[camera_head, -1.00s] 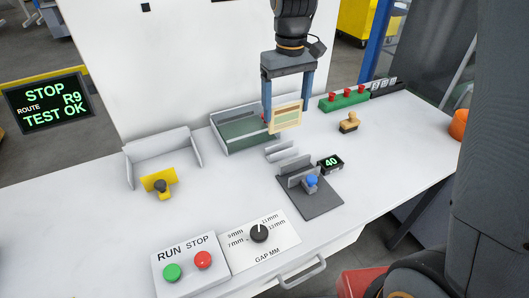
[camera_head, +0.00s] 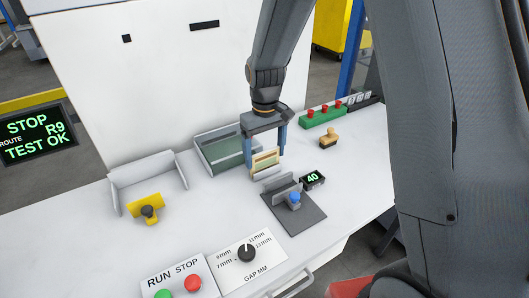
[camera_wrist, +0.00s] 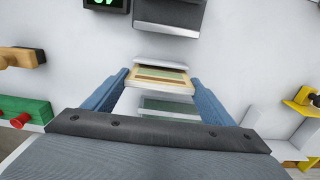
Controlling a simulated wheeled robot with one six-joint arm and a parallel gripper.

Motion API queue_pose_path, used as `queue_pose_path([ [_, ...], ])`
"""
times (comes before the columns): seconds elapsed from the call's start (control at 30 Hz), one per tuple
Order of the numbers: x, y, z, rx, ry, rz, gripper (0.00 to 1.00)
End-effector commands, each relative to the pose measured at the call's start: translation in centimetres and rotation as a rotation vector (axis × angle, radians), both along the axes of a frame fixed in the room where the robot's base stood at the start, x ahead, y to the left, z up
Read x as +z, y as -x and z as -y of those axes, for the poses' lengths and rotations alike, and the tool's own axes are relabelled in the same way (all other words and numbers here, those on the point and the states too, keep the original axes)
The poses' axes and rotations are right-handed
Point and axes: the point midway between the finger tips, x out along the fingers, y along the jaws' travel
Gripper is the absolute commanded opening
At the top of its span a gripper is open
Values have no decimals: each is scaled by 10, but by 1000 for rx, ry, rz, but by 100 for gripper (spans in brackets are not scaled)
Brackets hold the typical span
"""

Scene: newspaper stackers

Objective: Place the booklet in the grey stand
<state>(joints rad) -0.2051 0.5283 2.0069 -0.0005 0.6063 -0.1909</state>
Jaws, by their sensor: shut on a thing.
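The booklet (camera_head: 264,163) is a small cream and tan block with a greenish panel. My gripper (camera_head: 266,156) is shut on it, with one blue finger at each side. It also shows between the fingertips in the wrist view (camera_wrist: 160,80). The grey stand (camera_head: 268,175), a low light-grey holder, is just below and in front of the booklet in the head view. In the wrist view a light-grey plate of the stand (camera_wrist: 160,64) shows just beyond the booklet. The booklet partly hides the stand, so I cannot tell whether they touch.
A green-floored tray (camera_head: 222,155) lies behind. A dark-grey plate (camera_head: 300,222) with a bracket and blue knob stands in front, with a display reading 40 (camera_head: 313,179) beside it.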

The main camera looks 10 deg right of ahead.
Motion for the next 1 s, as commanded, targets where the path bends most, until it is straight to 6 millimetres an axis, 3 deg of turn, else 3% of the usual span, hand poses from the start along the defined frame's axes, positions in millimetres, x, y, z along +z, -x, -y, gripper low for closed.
queue_pose_path([
  [0.13, -3, 0, 0, 0, 0, 0, 54],
  [0.17, -3, 0, 0, 0, 0, 0, 81],
  [0.27, -3, 0, 0, -1, 0, 0, 96],
  [0.67, 4, -1, 0, 0, -1, 2, 96],
  [0.83, 24, -2, 0, 0, -1, 5, 96],
  [1.0, 58, -2, 0, 0, -2, 7, 96],
])
